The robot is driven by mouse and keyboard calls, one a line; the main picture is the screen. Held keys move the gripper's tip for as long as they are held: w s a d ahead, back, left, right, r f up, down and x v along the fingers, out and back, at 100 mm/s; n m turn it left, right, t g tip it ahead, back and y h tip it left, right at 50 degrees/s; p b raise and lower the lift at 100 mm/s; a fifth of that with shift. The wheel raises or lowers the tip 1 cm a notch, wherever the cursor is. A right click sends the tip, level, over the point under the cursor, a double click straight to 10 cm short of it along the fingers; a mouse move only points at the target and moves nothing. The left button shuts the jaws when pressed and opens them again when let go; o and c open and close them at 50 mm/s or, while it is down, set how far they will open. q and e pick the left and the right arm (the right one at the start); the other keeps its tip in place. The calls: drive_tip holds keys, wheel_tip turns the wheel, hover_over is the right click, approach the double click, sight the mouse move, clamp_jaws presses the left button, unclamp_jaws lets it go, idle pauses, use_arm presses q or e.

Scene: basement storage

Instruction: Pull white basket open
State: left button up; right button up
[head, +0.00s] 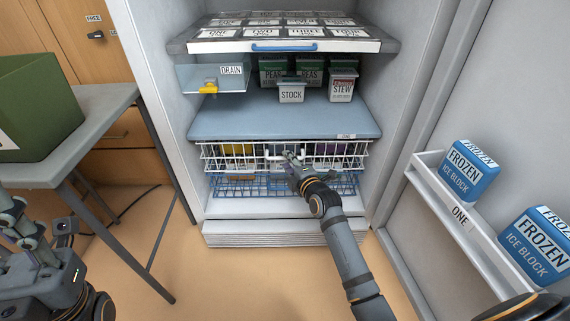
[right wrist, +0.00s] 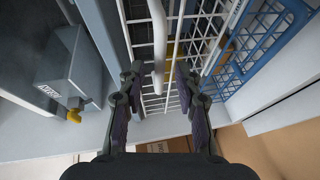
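The white wire basket (head: 215,157) sits in the open freezer, under the blue shelf and above a blue wire basket. Its white handle bar (right wrist: 159,45) shows in the right wrist view, along with the basket's wire grid (right wrist: 186,88). My right gripper (head: 289,156) is at the basket's front. In the right wrist view (right wrist: 160,72) its fingers are apart, one on each side of the handle bar, with gaps visible. My left gripper (head: 18,215) is at the lower left, away from the freezer; its finger opening is unclear.
The blue wire basket (head: 230,187) is directly below. Above are the blue shelf (head: 290,117) and a drain box (head: 205,80) with a yellow tap. The open door (head: 425,180) with ice blocks stands right. A grey table (head: 70,140) stands left. Floor in front is clear.

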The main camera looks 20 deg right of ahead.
drive_tip(key=shift+b+x, duration=0.35)
drive_tip(key=shift+x, duration=1.1)
clamp_jaws()
